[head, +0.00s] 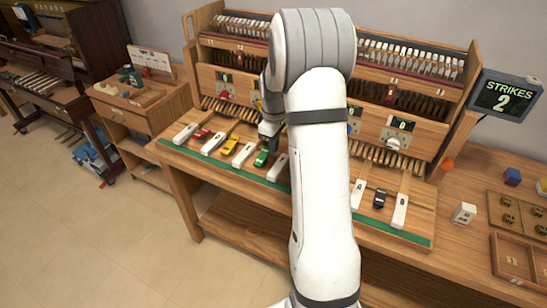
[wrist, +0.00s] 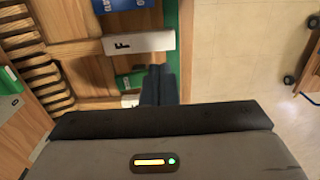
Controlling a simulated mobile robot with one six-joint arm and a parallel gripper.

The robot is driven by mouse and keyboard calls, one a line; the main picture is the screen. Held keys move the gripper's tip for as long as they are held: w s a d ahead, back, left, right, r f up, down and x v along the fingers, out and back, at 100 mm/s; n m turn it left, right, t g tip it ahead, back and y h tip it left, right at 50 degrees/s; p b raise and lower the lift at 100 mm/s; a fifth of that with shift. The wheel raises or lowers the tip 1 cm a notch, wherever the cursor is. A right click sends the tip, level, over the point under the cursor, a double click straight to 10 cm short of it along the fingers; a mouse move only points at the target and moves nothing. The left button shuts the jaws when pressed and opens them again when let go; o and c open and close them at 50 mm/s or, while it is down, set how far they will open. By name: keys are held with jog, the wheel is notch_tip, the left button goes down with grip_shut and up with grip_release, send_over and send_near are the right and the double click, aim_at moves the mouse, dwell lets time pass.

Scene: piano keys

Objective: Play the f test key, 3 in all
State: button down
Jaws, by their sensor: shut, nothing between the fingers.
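The F key (wrist: 140,43) is a white bar marked "F" in the wrist view. In the head view it appears to be the white key (head: 278,167) just left of my arm. My gripper (wrist: 158,70) is shut and empty, its fingertips just below the F key in the wrist view; contact cannot be told. The counter display (head: 504,97) reads "STRIKES 2".
A blue block (wrist: 122,5) borders the F key.

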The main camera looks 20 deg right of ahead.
jog(key=shift+r+b, duration=0.3)
jog(key=shift+r, duration=2.4)
dwell(1.0)
jog(key=s+a+r+m+t, duration=0.2)
jog(key=s+a+r+m, duration=0.1)
jog(key=s+a+r, duration=0.7)
jog(key=s+a+f+m, duration=0.1)
jog(key=s+a+m, duration=0.1)
jog(key=s, duration=0.6)
jog(key=s+a+f+m+t, duration=0.1)
jog(key=s+a+m, duration=0.1)
jog(key=s, duration=0.6)
jog(key=shift+s+a+m, duration=0.3)
jog(key=shift+a, duration=0.3)
